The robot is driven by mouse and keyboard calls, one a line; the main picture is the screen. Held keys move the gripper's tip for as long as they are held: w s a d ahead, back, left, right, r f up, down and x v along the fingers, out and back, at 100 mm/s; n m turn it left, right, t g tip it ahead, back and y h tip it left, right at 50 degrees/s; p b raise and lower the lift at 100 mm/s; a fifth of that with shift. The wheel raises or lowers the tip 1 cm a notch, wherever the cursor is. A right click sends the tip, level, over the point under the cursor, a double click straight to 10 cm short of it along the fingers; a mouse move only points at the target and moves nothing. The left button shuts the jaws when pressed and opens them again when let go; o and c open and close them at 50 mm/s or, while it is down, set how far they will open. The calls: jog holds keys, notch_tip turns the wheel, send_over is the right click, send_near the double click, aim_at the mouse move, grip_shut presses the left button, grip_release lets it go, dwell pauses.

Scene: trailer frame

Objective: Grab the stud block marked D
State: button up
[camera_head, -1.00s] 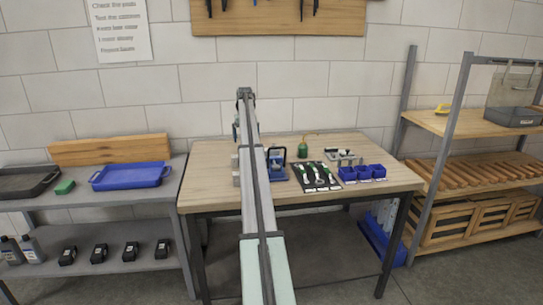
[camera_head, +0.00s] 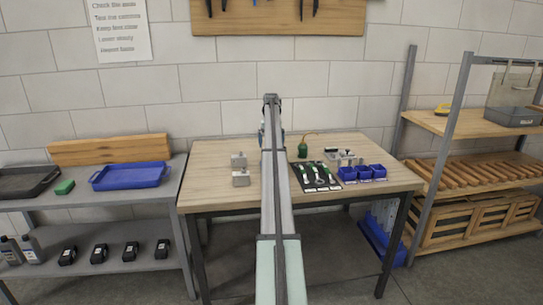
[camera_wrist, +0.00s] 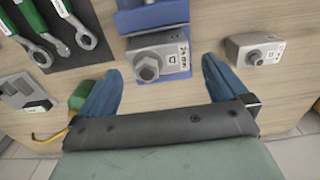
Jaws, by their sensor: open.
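In the wrist view, a grey metal block with a hex stud (camera_wrist: 158,57) lies ahead of my gripper (camera_wrist: 161,68), roughly between its fingers. Its white label appears to read 24 mm, with a mark like a D. It sits against a blue fixture (camera_wrist: 150,16). A second grey stud block (camera_wrist: 256,49) is on the right, outside the fingers; its small mark is hard to read. My gripper's blue fingers are spread, with nothing held.
The bench's left side is clear. A shelf with a blue tray (camera_head: 131,176) stands left, a rack (camera_head: 445,122) right.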

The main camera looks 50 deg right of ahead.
jog(key=shift+s+a+f, duration=0.1)
jog(key=shift+s+f, duration=0.05)
jog(key=shift+f, duration=2.85)
jog(key=shift+c, duration=0.4)
jog(key=shift+r, duration=0.1)
jog(key=c, duration=1.2)
jog(key=shift+o, duration=0.2)
